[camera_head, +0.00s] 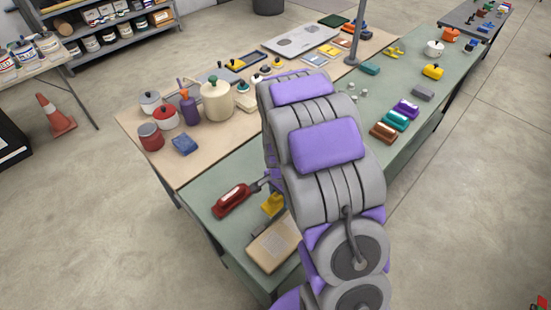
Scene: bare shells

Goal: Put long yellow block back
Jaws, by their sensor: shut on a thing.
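My arm reaches from the bottom edge up over the green-topped table (230,235), and its grey and purple links hide much of the middle. My gripper is not in view; these links may cover it, along with anything it holds. I cannot pick out a long yellow block with certainty. A yellow piece (272,204) shows at the left edge of my arm, partly hidden, so its length and kind cannot be told. A short yellow object (433,71) lies on the far right of the green top.
A red-bodied tool (232,200) and a tan board (272,246) lie near my arm. Brown (383,132), teal (395,120) and purple (406,108) blocks line the right side. Jars and a cream pot (216,101) crowd the tan top. A post (357,35) stands behind.

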